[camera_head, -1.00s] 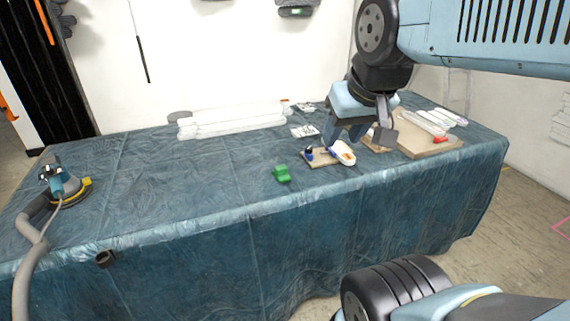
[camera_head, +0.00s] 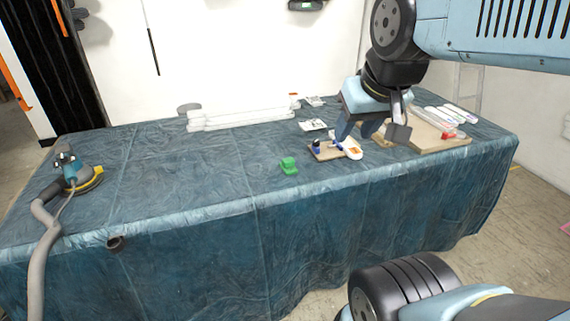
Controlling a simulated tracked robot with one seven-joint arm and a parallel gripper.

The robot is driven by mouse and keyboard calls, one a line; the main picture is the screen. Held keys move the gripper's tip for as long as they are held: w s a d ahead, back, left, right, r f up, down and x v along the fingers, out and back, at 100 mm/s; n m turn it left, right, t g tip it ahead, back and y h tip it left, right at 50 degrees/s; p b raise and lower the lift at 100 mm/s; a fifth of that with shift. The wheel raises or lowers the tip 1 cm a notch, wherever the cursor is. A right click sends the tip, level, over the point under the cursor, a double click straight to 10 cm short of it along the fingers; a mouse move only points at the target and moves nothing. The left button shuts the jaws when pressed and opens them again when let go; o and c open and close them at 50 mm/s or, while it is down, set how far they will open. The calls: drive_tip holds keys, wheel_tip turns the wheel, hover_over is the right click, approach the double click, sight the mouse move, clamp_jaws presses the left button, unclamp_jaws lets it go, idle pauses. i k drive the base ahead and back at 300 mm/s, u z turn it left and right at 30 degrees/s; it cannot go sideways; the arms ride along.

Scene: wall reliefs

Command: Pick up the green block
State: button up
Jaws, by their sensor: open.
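The green block (camera_head: 289,166) sits on the blue sheet covering the table (camera_head: 160,190), near the middle and toward the front edge. My gripper (camera_head: 355,133) points down over the table, to the right of the green block and apart from it. Its fingers are open and hold nothing that I can see. They overlap the view of a small board with items, so the exact height above the table cannot be told.
A small board (camera_head: 325,154) with small items and a white object (camera_head: 353,150) lies right of the block. White wrapped lengths (camera_head: 238,120) lie at the back. A sander with a hose (camera_head: 82,177) stands at the left. The sheet left of the block is clear.

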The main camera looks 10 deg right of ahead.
sight(287, 165)
drive_tip(key=k, duration=0.55)
drive_tip(key=z, duration=0.1)
drive_tip(key=i, duration=1.3)
drive_tip(key=z, duration=0.7)
drive_tip(key=k, duration=0.8)
drive_tip(key=z, duration=0.15)
drive_tip(key=i, duration=0.85)
drive_tip(key=u, duration=0.1)
